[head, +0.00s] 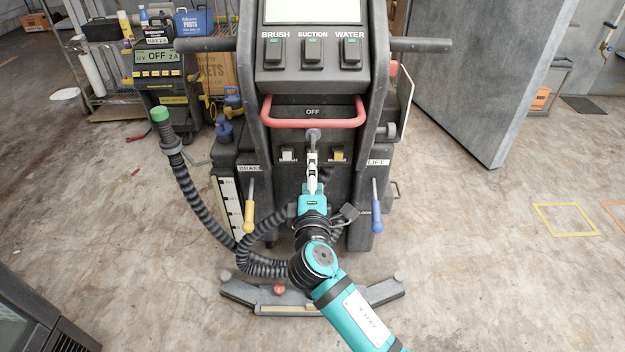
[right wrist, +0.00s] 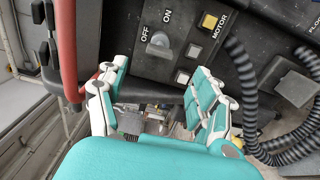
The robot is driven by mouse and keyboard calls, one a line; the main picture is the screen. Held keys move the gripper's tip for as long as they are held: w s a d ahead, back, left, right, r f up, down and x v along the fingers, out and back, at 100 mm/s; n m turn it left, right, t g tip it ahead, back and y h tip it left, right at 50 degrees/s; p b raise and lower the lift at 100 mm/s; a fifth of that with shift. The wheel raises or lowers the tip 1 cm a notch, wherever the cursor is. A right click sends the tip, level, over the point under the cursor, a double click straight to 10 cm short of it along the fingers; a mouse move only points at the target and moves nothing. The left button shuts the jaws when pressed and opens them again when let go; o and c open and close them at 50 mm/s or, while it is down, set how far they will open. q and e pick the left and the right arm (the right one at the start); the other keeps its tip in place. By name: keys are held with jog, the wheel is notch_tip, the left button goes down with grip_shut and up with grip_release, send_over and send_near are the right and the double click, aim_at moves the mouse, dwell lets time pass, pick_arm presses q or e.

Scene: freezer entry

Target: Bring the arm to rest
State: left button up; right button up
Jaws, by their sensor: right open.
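My right gripper (head: 313,160) is in front of the floor-cleaning machine (head: 312,82), below its red handle bar (head: 313,123). In the right wrist view the two fingers of this gripper (right wrist: 157,85) are apart with nothing held between them. The grey switch knob (right wrist: 159,44), marked OFF and ON, is just beyond the fingertips; it also shows above the gripper in the head view (head: 313,135). I cannot tell whether a finger touches the panel. My left gripper is not in view.
A yellow brake lever (head: 249,205) and a blue lift lever (head: 377,207) flank my arm. A ribbed hose (head: 190,187) loops at left and behind my wrist. A charger (head: 165,85) stands back left, a grey door panel (head: 470,70) right.

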jog(key=shift+s, duration=0.65)
